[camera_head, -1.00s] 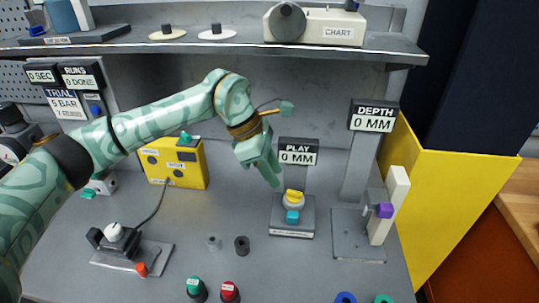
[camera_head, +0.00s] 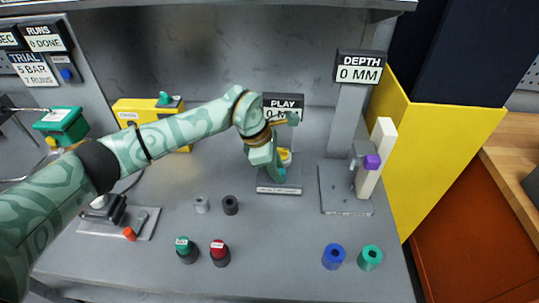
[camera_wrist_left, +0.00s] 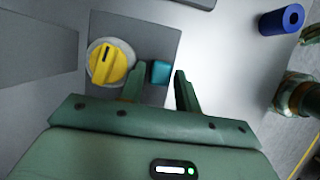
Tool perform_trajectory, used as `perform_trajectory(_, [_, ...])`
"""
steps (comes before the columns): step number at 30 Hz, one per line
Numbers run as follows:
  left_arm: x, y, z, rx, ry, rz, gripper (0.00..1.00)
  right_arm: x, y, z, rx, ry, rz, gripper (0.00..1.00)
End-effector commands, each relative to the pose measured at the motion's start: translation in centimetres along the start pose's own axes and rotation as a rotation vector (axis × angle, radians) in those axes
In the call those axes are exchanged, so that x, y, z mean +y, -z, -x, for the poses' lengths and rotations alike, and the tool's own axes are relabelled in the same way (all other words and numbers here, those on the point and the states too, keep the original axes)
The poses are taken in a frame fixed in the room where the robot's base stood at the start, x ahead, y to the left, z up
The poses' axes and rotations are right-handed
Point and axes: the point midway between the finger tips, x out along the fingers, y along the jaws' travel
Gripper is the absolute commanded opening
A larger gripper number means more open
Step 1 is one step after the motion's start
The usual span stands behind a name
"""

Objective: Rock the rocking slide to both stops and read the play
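The play fixture has a dark base plate (camera_head: 279,188), a yellow knob (camera_head: 286,155) and a small teal block, the likely slide. In the left wrist view the yellow knob (camera_wrist_left: 111,62) sits left of the teal block (camera_wrist_left: 160,72). My left gripper (camera_wrist_left: 160,88) is open there, with its fingertips either side of the block's near end; I cannot tell if they touch it. In the head view my left gripper (camera_head: 268,172) hides much of the fixture. The PLAY display (camera_head: 283,103) stands behind, its reading partly covered by my arm. My right gripper is not in view.
A yellow box (camera_head: 150,108) is behind my arm.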

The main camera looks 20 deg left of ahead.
Motion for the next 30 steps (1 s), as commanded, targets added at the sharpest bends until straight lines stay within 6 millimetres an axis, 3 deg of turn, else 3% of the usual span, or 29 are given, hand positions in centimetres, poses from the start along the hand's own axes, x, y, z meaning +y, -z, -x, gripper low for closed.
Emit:
perform_trajectory(11, [-0.01, -0.02, -0.61, -0.001, 0.000, 0.000, 0.33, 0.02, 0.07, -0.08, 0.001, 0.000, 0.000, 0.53])
perform_trajectory(14, [0.00, -0.02, -0.60, -0.001, 0.000, 0.000, 0.05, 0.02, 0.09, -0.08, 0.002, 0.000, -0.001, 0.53])
perform_trajectory(15, [-0.01, -0.02, -0.60, -0.001, 0.000, 0.000, 0.00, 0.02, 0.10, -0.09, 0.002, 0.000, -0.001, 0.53])
perform_trajectory(16, [0.00, -0.02, -0.59, -0.001, 0.000, 0.000, 0.00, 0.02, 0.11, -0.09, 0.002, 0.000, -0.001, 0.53])
perform_trajectory(17, [0.00, -0.02, -0.59, 0.000, 0.000, 0.000, 0.19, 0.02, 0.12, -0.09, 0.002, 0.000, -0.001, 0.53])
perform_trajectory(18, [0.00, -0.02, -0.59, 0.000, 0.000, 0.000, 0.08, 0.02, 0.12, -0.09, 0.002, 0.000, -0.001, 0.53])
perform_trajectory(19, [0.00, -0.01, -0.59, 0.000, 0.000, 0.000, 0.03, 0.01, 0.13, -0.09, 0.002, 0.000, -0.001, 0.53])
perform_trajectory(30, [0.03, 0.17, -0.46, 0.001, -0.001, -0.001, 0.04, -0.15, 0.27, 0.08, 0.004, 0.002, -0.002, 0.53])
